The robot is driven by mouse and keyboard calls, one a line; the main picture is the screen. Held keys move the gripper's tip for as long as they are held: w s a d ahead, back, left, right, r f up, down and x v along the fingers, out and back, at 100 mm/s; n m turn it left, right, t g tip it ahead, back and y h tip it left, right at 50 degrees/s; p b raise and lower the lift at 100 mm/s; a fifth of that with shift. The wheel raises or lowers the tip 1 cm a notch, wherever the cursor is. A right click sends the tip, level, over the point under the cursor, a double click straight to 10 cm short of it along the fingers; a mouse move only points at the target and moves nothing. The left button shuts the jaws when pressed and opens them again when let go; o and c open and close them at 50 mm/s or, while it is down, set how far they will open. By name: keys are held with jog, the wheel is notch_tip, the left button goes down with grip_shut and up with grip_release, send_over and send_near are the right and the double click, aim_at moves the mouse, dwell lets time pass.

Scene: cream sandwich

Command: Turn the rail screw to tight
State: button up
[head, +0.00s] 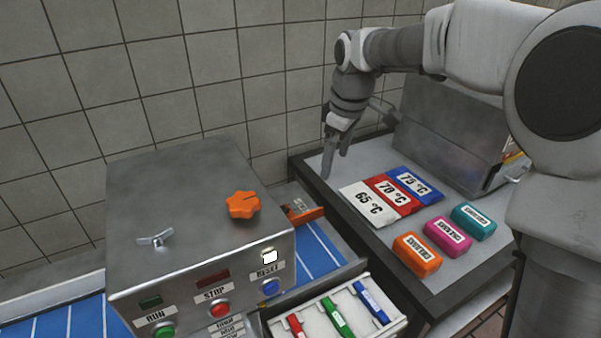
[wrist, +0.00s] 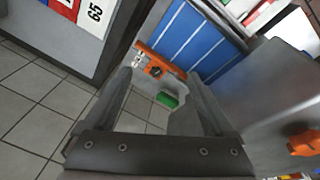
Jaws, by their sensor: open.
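An orange rail (head: 305,214) sits beside the blue conveyor, behind the right side of the steel machine. In the wrist view the orange rail (wrist: 150,60) shows beyond my fingers, with a small dark screw-like part (wrist: 154,71) on it, too small to read its setting. A silver wing screw (head: 155,239) lies on the machine's top; I cannot tell whether it belongs to the rail. My gripper (head: 329,160) is open and empty, pointing down above the left edge of the grey side table, apart from the rail. In the wrist view my gripper (wrist: 152,95) frames floor and rail.
The steel machine (head: 190,200) carries an orange knob (head: 242,205) and buttons. Temperature cards (head: 368,204) and coloured blocks (head: 447,238) lie on the side table. An open drawer (head: 317,318) holds markers. A green object (wrist: 167,100) shows low between my fingers.

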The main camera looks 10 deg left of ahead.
jog(key=w+a+f+n+g+y+p, duration=0.25)
jog(key=w+a+f+n, duration=0.35)
jog(key=w+f, duration=0.4)
jog(key=shift+m+t+y, duration=0.25)
jog(key=shift+m+y, duration=0.1)
jog(key=shift+m, duration=0.15)
jog(key=x, duration=0.5)
jog(key=a+x, duration=0.1)
jog(key=x, duration=0.5)
jog(key=w+x, duration=0.1)
jog(key=x, duration=0.5)
jog(key=shift+a+r, duration=0.25)
jog(key=c, duration=1.4)
